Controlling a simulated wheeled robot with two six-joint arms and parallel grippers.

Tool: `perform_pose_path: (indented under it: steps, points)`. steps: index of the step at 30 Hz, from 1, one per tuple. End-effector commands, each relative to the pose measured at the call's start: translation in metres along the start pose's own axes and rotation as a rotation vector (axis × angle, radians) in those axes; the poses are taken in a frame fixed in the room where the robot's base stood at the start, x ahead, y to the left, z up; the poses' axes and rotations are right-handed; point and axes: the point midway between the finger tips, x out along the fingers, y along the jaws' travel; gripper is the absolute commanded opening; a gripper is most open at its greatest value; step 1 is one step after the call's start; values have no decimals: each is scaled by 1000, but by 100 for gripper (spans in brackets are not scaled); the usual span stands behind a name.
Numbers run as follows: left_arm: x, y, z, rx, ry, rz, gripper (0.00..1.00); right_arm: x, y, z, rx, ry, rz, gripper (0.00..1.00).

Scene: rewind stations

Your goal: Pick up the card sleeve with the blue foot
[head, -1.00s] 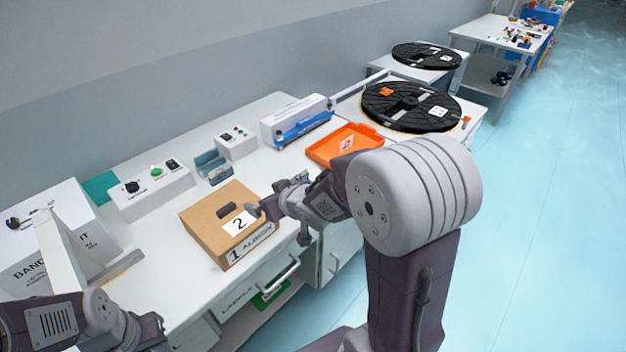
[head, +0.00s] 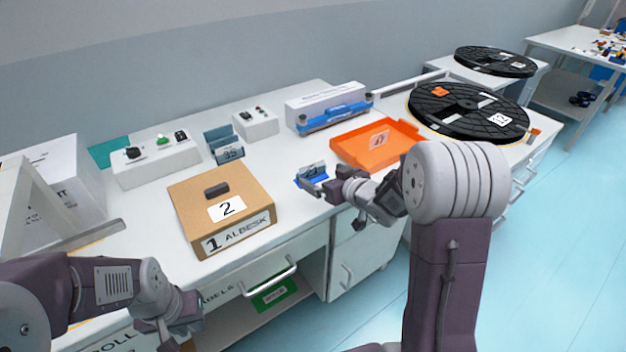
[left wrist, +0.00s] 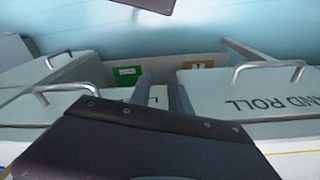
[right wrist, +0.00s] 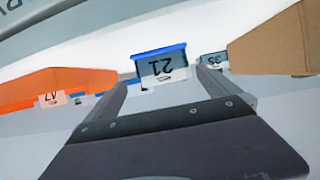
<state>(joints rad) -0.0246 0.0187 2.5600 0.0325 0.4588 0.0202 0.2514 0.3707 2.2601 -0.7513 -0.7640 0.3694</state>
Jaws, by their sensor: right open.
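The card sleeve with the blue foot (head: 312,171) stands on the white table between the cardboard box and the orange tray. In the right wrist view it appears upside down, with a blue edge and the number 21 (right wrist: 160,68). My right gripper (head: 328,186) is open beside the sleeve's near right side; its fingers (right wrist: 160,90) frame the sleeve in the right wrist view, and nothing is gripped. My left gripper (head: 178,328) is low in front of the table, by the drawers, away from the sleeve.
The cardboard box (head: 222,214) marked 2 sits left of the sleeve. The orange tray (head: 378,146) lies to the right. Behind stand another sleeve (head: 226,146), numbered 35, a button box (head: 156,160) and a blue-fronted dispenser (head: 332,110). Black reels (head: 468,112) are farther right.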

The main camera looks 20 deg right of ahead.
Motion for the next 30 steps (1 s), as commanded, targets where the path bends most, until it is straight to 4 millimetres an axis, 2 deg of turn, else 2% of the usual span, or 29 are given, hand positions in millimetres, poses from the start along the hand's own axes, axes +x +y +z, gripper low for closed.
perform_pose_path:
  steps: [3, 8, 16, 24, 30]
  points:
    - [5, 0, 0, 0, 0, 0, 23, 16, 0, 2, 0, -1, -1, 100]
    - [6, 0, 1, 0, 0, 0, 23, 21, -1, 0, 0, 0, -1, 100]
    - [15, 0, 2, 0, 0, 0, 23, 66, -3, -1, -1, 0, -1, 100]
    - [15, 0, 2, 0, 0, 0, 23, 70, -3, -2, 0, 0, 1, 100]
    - [15, 0, 2, 0, 0, 0, 23, 70, -3, -2, 0, 0, 1, 48]
